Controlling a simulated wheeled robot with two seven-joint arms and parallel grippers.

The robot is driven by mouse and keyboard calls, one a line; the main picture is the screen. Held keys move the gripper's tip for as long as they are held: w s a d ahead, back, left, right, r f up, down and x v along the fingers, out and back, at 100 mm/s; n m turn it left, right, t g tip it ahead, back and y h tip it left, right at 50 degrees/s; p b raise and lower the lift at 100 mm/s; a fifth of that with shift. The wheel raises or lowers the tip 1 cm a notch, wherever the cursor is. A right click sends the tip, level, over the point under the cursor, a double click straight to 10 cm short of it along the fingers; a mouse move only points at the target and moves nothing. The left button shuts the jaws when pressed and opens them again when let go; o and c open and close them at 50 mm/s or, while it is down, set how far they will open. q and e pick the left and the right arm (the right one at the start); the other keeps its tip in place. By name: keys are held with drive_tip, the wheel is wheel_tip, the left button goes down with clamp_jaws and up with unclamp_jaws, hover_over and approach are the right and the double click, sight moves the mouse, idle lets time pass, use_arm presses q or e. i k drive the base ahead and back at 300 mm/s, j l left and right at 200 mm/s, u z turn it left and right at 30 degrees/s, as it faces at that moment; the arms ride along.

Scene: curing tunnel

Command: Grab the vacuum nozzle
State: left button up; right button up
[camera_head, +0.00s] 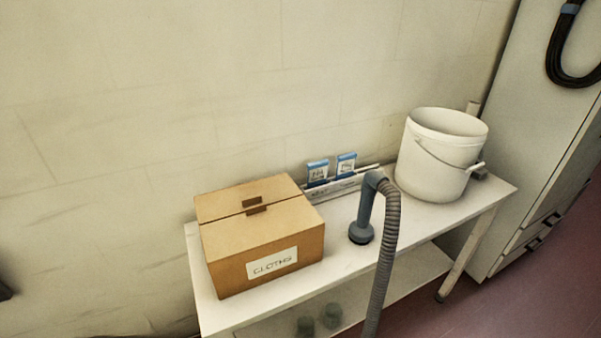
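The vacuum nozzle (364,212) is a blue-grey tube with a round flared foot. It stands upright on the white table (341,263), between a cardboard box and a white bucket. At its top it bends into a ribbed grey hose (387,248) that hangs down over the table's front edge and out of the bottom of the view. Nothing covers the nozzle's front. Neither of my grippers shows in the head view.
A closed cardboard box (238,244) labelled CLOTHS stands left of the nozzle. A white bucket (432,160) stands right. Behind are two small blue-and-white packs (346,164) and a wall. Jars (331,316) sit on the lower shelf. A grey cabinet (519,135) stands right of the table.

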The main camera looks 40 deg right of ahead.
sight(361, 232)
drive_tip(key=l+z, duration=0.15)
drive_tip(key=z, duration=0.3)
drive_tip(key=l+z, duration=0.15)
drive_tip(key=z, duration=0.3)
drive_tip(key=l+z, duration=0.2)
drive_tip(key=z, duration=0.2)
drive_tip(key=i+l+u, duration=0.4)
drive_tip(key=l, duration=0.2)
